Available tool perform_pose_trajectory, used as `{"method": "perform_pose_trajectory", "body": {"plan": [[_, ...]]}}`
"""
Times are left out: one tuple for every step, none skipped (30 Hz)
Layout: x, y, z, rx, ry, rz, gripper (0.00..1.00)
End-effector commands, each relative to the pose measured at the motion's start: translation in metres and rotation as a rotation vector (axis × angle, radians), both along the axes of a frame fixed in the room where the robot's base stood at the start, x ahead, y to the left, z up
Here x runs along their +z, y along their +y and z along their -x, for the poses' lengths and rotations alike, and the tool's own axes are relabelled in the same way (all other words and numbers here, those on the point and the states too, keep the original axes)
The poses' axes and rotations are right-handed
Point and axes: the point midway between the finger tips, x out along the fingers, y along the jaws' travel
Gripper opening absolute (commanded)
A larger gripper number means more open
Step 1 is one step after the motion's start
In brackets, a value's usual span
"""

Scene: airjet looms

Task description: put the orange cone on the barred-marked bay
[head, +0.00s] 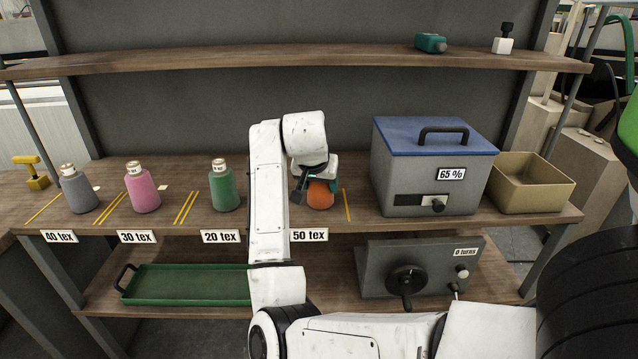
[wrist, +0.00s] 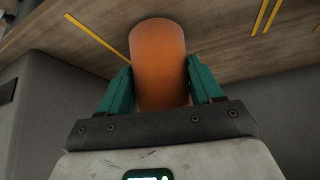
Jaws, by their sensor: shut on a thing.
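The orange cone (head: 320,196) is in my gripper (head: 312,182), at the shelf spot above the "50 tex" label (head: 309,235). In the wrist view the orange cone (wrist: 158,65) sits between the two teal fingers of my gripper (wrist: 160,88), which are shut on its sides. I cannot tell whether the cone touches the wooden shelf. Yellow lines on the shelf divide the bays, with a single line (head: 347,205) just right of the cone. My arm hides part of the shelf left of it. No barred mark can be made out.
A grey cone (head: 78,192), a pink cone (head: 142,190) and a green cone (head: 222,190) stand to the left on the shelf. A blue-lidded box (head: 400,185) and an open tan bin (head: 535,200) stand to the right. An upper shelf (head: 250,62) runs above.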

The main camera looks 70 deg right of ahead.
Motion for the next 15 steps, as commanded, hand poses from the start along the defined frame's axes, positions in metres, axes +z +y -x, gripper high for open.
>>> {"method": "perform_pose_trajectory", "body": {"plan": [[0.0015,0.0000,-0.0004,0.000,-0.002,0.002,0.25],[0.0015,0.0000,-0.0004,0.000,-0.002,0.002,0.25],[0.0015,-0.0001,-0.0003,0.001,-0.001,0.002,0.25],[0.0015,-0.0001,-0.0003,0.001,-0.001,0.002,0.25],[0.0014,0.0000,-0.0003,0.001,-0.001,0.002,0.25],[0.0006,0.0001,-0.0003,0.001,-0.001,0.001,0.25],[-0.0002,0.0000,-0.0002,0.001,-0.001,0.001,0.25],[-0.0011,0.0001,-0.0002,0.001,-0.001,0.001,0.25],[-0.0022,0.0002,-0.0003,0.001,-0.001,0.001,0.25],[-0.0021,0.0001,-0.0003,0.001,-0.001,0.000,0.68],[-0.0020,0.0002,-0.0003,0.001,-0.001,0.000,0.71],[-0.0021,0.0001,-0.0003,0.001,-0.001,0.000,0.74],[-0.0020,0.0002,-0.0003,0.001,-0.001,0.000,0.77],[-0.0020,0.0002,-0.0003,0.001,-0.001,0.000,0.80],[-0.0020,0.0002,-0.0003,0.001,-0.001,0.000,0.84]]}}
